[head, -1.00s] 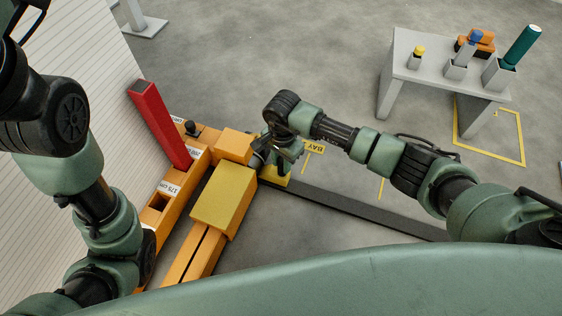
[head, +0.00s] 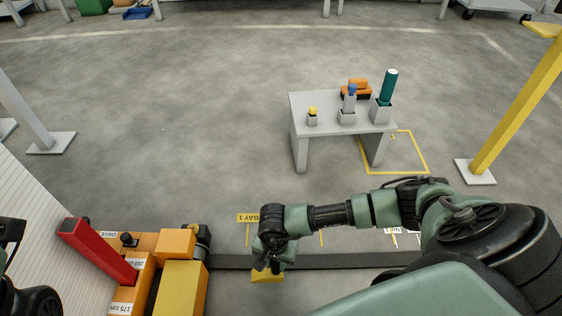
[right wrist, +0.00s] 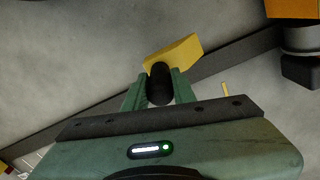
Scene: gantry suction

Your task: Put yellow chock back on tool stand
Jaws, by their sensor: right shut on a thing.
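My right gripper (head: 267,268) is shut on the black knob (right wrist: 159,84) of the yellow chock (head: 268,278). The chock also shows in the right wrist view (right wrist: 178,55), beyond the fingertips. It is beside the dark floor rail; its height above the floor is hard to tell. The tool stand (head: 303,103) is a grey table further off, to the right of the gripper in the head view. On it stand grey holders with a small yellow-topped item, a blue-topped item and a green cylinder. My left gripper is out of view.
An orange and yellow machine (head: 180,290) with a red post (head: 95,248) stands at the lower left. The dark rail (head: 340,262) runs along the floor. A yellow post (head: 515,100) stands at the right. The floor between rail and stand is open.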

